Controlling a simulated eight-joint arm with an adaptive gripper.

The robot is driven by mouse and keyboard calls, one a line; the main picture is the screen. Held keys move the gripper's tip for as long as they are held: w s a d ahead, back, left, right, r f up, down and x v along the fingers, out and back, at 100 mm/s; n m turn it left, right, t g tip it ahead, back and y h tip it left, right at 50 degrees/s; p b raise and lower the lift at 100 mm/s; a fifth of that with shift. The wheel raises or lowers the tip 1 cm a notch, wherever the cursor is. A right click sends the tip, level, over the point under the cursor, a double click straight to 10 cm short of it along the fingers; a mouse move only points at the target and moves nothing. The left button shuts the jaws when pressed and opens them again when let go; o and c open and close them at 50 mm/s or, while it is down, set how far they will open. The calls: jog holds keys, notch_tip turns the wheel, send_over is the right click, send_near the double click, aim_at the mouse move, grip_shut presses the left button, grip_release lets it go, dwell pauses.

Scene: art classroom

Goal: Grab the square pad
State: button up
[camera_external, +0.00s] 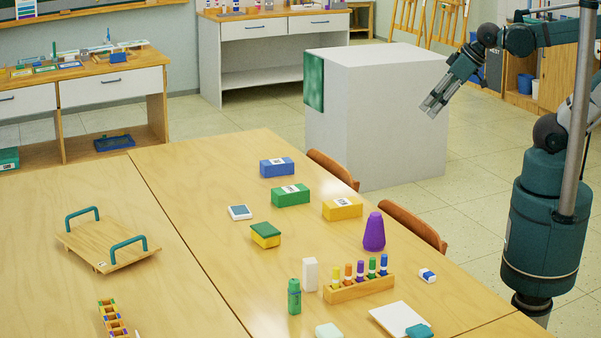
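My gripper (430,109) hangs in the air at the upper right, in front of the white cube block and far from the pad. Its fingers point down and left, and nothing shows between them. The gap between the fingers is too small in view to judge.
Blue (277,167), green (291,195) and yellow (342,208) boxes and a green-lidded yellow box (265,235) stand near the pad. A purple cone (374,232) and a marker rack (358,288) stand nearer my base. A handled wooden tray (108,247) lies left.

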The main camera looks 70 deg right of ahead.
jog(key=o, duration=0.5)
jog(key=shift+c, duration=0.2)
